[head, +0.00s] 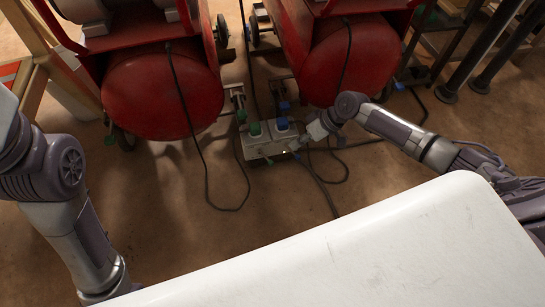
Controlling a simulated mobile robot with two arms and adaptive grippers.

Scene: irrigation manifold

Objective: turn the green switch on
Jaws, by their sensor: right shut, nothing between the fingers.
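The green switch (255,129) sits on top of a pale metal manifold box (262,150) on the floor. A blue switch (282,124) is just right of it on the same box. My right arm reaches in from the right, and my right gripper (298,143) is at the box's right end, beside the blue switch and apart from the green one. Its fingers are shut and small in the view; I cannot tell whether they touch the box. I cannot tell the green switch's setting. My left arm is at the left, with its gripper out of view.
Two red tanks (160,90) and (350,65) stand behind the box. Dark hoses (207,175) run over the brown floor around it. A wooden frame (35,80) is at the left, and dark posts (480,60) are at the right. Floor in front of the box is mostly clear.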

